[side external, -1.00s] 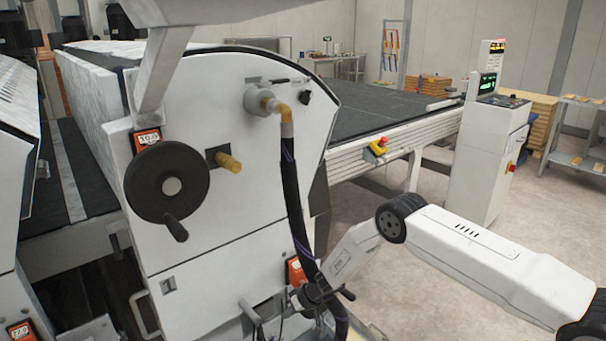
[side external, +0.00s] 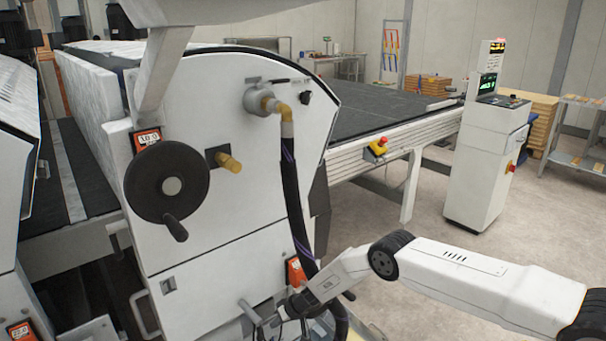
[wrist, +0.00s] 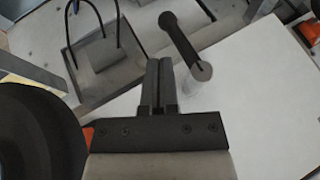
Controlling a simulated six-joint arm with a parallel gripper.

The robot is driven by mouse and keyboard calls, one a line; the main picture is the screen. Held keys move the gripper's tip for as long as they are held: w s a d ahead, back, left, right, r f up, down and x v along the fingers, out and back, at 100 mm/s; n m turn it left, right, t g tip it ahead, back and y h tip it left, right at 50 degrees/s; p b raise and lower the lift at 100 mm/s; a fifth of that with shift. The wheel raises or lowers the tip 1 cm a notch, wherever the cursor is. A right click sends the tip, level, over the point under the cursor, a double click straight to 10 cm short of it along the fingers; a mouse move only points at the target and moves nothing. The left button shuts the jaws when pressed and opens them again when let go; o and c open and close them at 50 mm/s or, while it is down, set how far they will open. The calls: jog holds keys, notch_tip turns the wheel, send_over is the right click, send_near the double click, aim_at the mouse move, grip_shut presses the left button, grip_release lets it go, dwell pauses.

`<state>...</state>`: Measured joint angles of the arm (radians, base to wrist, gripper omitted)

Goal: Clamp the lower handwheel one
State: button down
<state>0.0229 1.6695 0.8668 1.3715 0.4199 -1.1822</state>
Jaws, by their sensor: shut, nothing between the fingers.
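My gripper (wrist: 159,75) is shut and empty in the wrist view, its two fingers side by side. A dark lever with a round grey end (wrist: 184,44) lies just right of and beyond the fingertips, apart from them in the picture. It looks like a clamp lever. A large black round part (wrist: 38,130), seemingly the lower handwheel, is cut off at the left edge, with a bit of orange beside it. In the side external view my gripper (side external: 276,316) is low at the machine's front; the lower handwheel is not clearly visible there.
A thick black hose (side external: 296,200) hangs down close to my wrist. The upper handwheel (side external: 150,192) is on the machine front. An orange indicator (side external: 297,271) sits just above my wrist. In the wrist view, a grey block with looped black cables (wrist: 95,65) is left of the fingers.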

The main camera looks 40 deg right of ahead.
jog(key=shift+x, duration=1.85)
jog(key=shift+a, duration=0.1)
jog(key=shift+a+f, duration=0.35)
jog(key=shift+a, duration=0.15)
jog(key=shift+d+r, duration=0.2)
jog(key=shift+r, duration=0.1)
jog(key=d+v, duration=0.1)
jog(key=v, duration=0.8)
jog(key=shift+s+f, duration=0.2)
jog(key=shift+s, duration=0.05)
dwell(0.5)
dwell(0.3)
